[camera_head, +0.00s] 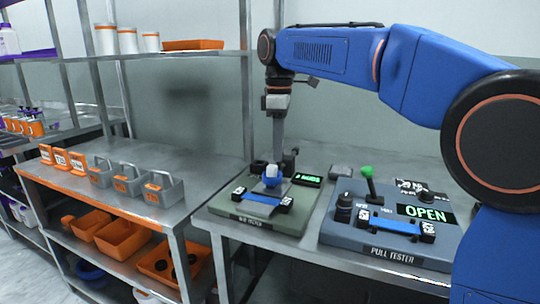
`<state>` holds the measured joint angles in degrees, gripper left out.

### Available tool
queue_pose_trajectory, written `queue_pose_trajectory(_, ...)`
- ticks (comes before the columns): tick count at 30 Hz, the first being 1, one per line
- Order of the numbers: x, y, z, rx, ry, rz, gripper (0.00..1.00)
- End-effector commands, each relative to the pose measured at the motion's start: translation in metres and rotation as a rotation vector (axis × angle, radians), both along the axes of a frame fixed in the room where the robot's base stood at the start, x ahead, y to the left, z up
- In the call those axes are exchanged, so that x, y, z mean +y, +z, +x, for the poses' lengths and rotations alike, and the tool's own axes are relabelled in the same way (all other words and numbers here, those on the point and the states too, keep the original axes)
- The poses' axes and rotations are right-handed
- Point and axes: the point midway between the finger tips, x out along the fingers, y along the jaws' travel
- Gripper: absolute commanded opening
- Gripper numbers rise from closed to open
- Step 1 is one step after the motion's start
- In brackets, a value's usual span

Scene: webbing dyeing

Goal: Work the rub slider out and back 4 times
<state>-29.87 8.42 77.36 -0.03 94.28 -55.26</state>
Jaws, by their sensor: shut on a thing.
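The rub tester (252,225) is a grey-green base on the bench, labelled on its front edge. A blue webbing strip (263,199) lies across it between two dark clamps with white tags. My gripper (271,174) is low over the tester, just behind the strip, at the end of my downward-pointing wrist. The fingertips are too small to make out.
The pull tester (385,258) stands to the right, with a green-knobbed lever (367,180), a blue strip and a display reading OPEN. Grey bins (163,190) and orange tags stand on the left bench. A shelf post (246,85) rises close left of my wrist.

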Motion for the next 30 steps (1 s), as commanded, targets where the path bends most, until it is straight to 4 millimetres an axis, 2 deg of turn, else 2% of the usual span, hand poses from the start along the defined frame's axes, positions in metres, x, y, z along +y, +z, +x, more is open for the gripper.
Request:
queue_pose_trajectory(4,-0.005,0.000,0.016,-0.002,0.000,0.002,0.00)
queue_pose_trajectory(14,-0.007,0.001,0.020,-0.008,-0.001,0.002,0.00)
queue_pose_trajectory(15,-0.007,0.001,0.020,-0.008,-0.001,0.002,0.26)
queue_pose_trajectory(17,-0.007,0.001,0.020,-0.007,-0.001,0.002,0.40)
queue_pose_trajectory(26,-0.006,0.001,0.018,-0.003,0.000,0.002,0.40)
queue_pose_trajectory(30,-0.006,0.009,0.018,-0.003,0.000,0.002,0.40)
